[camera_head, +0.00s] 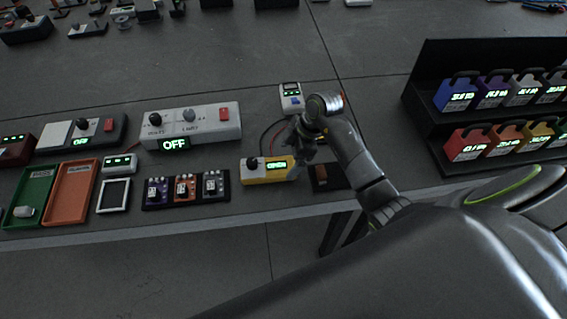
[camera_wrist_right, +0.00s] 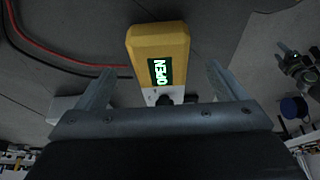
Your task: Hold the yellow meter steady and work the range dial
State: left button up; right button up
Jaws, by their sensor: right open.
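The yellow meter (camera_head: 276,176) lies on the table near its front edge in the head view. The black range dial (camera_head: 253,163) sits on the meter's white left part. In the right wrist view the meter (camera_wrist_right: 160,42) shows between the two spread fingers, with gaps on both sides, and the dial (camera_wrist_right: 164,99) is partly hidden by the gripper body. My left gripper is out of view.
A small white meter box (camera_head: 291,98) stands behind my right gripper, with red and black leads nearby. Left of the yellow meter are several small modules (camera_head: 185,189) and a grey box (camera_head: 190,125) reading OFF. A black rack (camera_head: 440,125) with coloured blocks stands right.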

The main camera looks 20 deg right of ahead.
aim_at(284, 165)
jog(key=shift+x, duration=2.45)
jog(key=c, duration=1.2)
